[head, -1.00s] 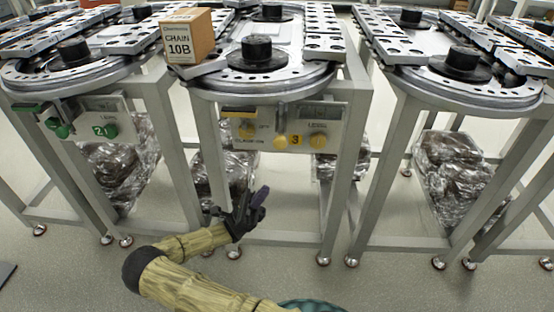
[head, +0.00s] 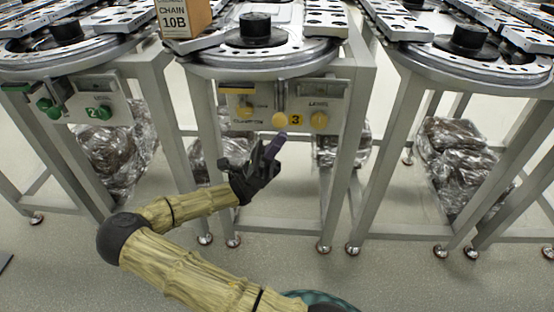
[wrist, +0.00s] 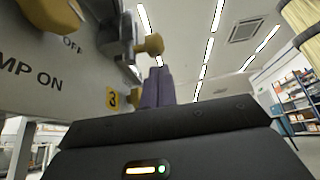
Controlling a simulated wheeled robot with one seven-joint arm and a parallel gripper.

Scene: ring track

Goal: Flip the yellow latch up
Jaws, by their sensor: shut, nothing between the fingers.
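The front panel of the middle table carries several yellow parts. A yellow round knob (head: 279,119) sits at the lower end of a grey upright lever and looks like the latch, hanging down. It appears in the wrist view as a yellow knob (wrist: 150,44) just beyond the fingertips. A yellow bar (head: 237,88) and a yellow dial (head: 243,113) are to its left; another yellow knob (head: 319,120) is to its right. My gripper (head: 277,142), with purple fingers, is shut and empty, just below the latch knob. Its fingers (wrist: 158,86) point up; contact cannot be told.
A yellow "3" tag (head: 296,119) is beside the latch knob. The left table has a similar panel with green parts (head: 48,107). A "CHAIN 10B" box (head: 184,20) stands on top. Table legs and plastic-wrapped bundles (head: 460,150) are below; the front floor is clear.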

